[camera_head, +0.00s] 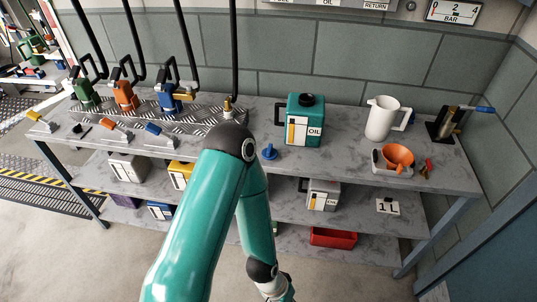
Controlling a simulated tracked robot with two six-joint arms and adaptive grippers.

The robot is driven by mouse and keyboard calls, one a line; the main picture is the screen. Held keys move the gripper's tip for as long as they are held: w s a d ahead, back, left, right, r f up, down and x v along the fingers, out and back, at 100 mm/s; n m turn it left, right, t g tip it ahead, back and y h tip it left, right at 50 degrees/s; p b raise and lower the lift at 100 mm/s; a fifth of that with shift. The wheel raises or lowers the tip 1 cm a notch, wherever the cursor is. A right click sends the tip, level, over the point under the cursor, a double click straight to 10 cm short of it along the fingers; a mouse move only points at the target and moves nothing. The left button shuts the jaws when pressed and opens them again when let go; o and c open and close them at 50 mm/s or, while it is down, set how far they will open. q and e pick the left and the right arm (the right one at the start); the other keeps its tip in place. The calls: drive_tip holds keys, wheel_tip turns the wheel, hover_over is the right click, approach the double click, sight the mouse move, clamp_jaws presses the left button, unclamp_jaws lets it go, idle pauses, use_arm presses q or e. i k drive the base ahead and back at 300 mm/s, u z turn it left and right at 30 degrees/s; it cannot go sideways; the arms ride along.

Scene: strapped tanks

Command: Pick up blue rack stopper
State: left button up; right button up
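A small blue piece with an upright knob (268,152) stands on the grey marbled bench top, just right of my arm's elbow and left of the teal oil can (305,121). It looks like a stopper. A flat blue piece (154,128) lies at the bench's front edge before the blue nozzle (170,99); I cannot tell for sure which is the rack stopper. One teal arm of mine rises from the bottom, bends over the bench edge and hangs down before the shelves. Its wrist is at the bottom edge; no gripper fingers show. My other arm is out of view.
Green, orange and blue nozzles stand on a metal plate at the bench's left. A white jug (381,118), an orange funnel (398,157) and a clamp-like tool (447,124) stand at right. Lower shelves hold cans and a red tray (333,237).

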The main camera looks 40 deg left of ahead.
sight(270, 153)
drive_tip(key=z, duration=0.2)
drive_tip(key=i, duration=0.65)
drive_tip(key=u, duration=1.6)
